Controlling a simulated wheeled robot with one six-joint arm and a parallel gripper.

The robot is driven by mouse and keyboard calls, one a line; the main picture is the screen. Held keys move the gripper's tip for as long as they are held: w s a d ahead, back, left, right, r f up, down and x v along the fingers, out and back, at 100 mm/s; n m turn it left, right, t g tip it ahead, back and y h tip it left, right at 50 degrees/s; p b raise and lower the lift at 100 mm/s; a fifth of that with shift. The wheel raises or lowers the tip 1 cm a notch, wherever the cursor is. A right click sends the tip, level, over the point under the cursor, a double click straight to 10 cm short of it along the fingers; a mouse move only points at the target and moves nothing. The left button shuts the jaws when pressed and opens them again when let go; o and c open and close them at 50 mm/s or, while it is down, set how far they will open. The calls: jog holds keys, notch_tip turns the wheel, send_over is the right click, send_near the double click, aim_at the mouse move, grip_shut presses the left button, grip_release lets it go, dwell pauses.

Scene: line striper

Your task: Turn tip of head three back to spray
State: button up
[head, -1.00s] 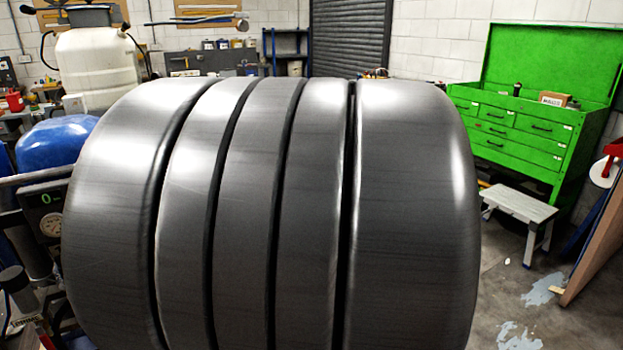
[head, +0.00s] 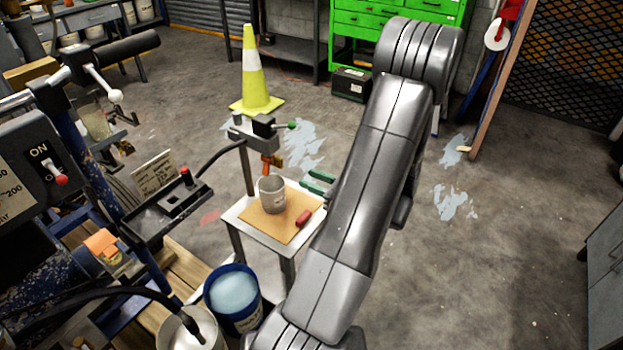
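A spray head (head: 264,140) is mounted on a post above a small stand in the middle of the head view. It has a grey bracket, a black block and a green-ended lever (head: 290,124) pointing right. An orange tip (head: 266,166) hangs below it; its exact turn is too small to tell. My gripper (head: 305,178) shows two green fingers, apart and pointing left, with nothing seen between them. It is right of the orange tip and not touching it. My arm hides the rest of the gripper.
A grey cup (head: 272,197) stands on a brown board (head: 255,218) below the tip, with a red cylinder (head: 303,218) near it. A blue bucket (head: 233,300) is at front left. A yellow cone (head: 251,85) stands behind.

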aim_at(282, 165)
jog(key=shift+m+t, duration=0.3)
jog(key=shift+t, duration=0.1)
jog(key=shift+w+d+f+x, duration=0.1)
jog(key=shift+x, duration=1.55)
jog(key=shift+w+d+f+x, duration=0.1)
jog(key=shift+w+x, duration=0.05)
jog(key=shift+x, duration=1.5)
jog(key=shift+w+d+f+x, duration=0.1)
jog(key=shift+x, duration=1.55)
jog(key=shift+b, duration=0.3)
grip_shut()
